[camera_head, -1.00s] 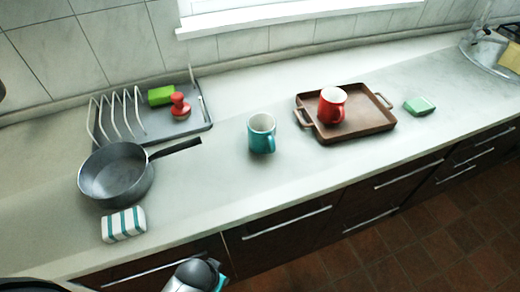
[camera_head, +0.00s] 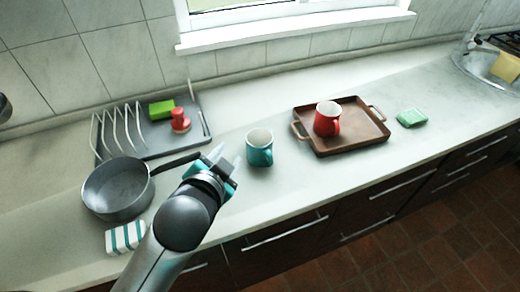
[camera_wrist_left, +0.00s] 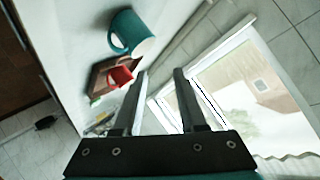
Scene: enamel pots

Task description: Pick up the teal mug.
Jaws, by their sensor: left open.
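The teal mug (camera_head: 260,150) stands upright on the counter in the head view, between the pan and the brown tray. Its handle is on its front right side. The mug (camera_wrist_left: 127,32) also shows at the top of the left wrist view, beyond and to the left of the fingers. My left gripper (camera_head: 222,160) is open and empty, just left of the mug and apart from it. In the left wrist view its two fingers (camera_wrist_left: 160,75) are spread with nothing between them. My right gripper is not in view.
A grey pan (camera_head: 118,188) and a striped block (camera_head: 126,237) lie left of my arm. A dish rack (camera_head: 150,140) stands behind. A brown tray (camera_head: 371,139) holding a red mug (camera_head: 327,119) is to the right, with a green sponge (camera_head: 412,117) beyond. The counter between mug and tray is clear.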

